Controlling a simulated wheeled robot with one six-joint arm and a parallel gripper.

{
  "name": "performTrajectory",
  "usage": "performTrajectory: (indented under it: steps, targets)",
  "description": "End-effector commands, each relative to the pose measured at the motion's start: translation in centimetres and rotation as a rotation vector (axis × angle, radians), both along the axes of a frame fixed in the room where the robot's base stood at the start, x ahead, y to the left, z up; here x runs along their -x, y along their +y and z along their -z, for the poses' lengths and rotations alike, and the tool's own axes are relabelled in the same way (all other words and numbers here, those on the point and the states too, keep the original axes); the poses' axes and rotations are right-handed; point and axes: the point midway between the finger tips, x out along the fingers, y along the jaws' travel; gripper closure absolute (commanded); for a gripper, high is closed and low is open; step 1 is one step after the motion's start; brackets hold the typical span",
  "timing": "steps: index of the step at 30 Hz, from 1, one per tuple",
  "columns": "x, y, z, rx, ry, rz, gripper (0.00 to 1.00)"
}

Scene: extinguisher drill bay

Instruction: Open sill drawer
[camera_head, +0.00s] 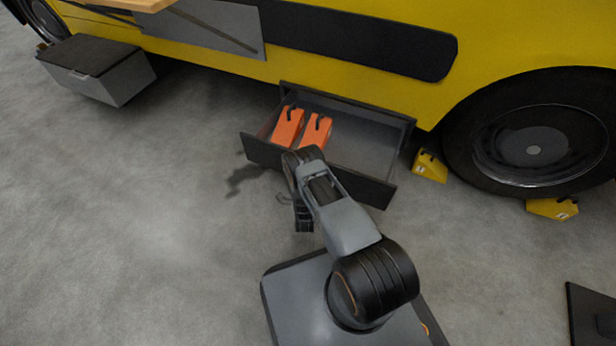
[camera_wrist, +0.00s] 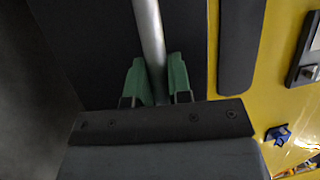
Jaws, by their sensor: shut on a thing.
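The sill drawer (camera_head: 375,187) is a dark open-topped drawer. It stands pulled out from the lower side of the yellow vehicle, with its grey floor showing. Two orange blocks (camera_head: 288,127) with dark tops lie in its left part. My gripper is at the drawer's front face, and my arm hides its fingers in the head view. In the wrist view, the green fingertips of my gripper (camera_wrist: 156,82) are shut on a grey bar handle (camera_wrist: 149,35), one finger on each side. The dark drawer front (camera_wrist: 95,50) lies behind the handle.
The yellow vehicle (camera_head: 350,20) fills the back. A wheel (camera_head: 540,145) with yellow chocks (camera_head: 430,167) stands right of the drawer. A grey box (camera_head: 95,70) juts out at the far left. A dark object (camera_head: 592,310) lies at the lower right. The concrete floor at left is clear.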

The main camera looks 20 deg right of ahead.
Motion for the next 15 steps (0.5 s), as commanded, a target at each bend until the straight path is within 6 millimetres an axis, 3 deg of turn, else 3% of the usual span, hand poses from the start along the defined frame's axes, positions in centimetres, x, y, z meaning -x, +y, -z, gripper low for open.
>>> performTrajectory:
  steps: [12,13,15]
  targets:
    - [-0.05,0.2,-0.05,-0.001,-0.002,-0.003,1.0]
    - [-0.05,0.2,-0.05,-0.001,-0.002,-0.003,0.8]
    - [-0.05,0.2,-0.05,-0.001,-0.002,-0.003,0.73]
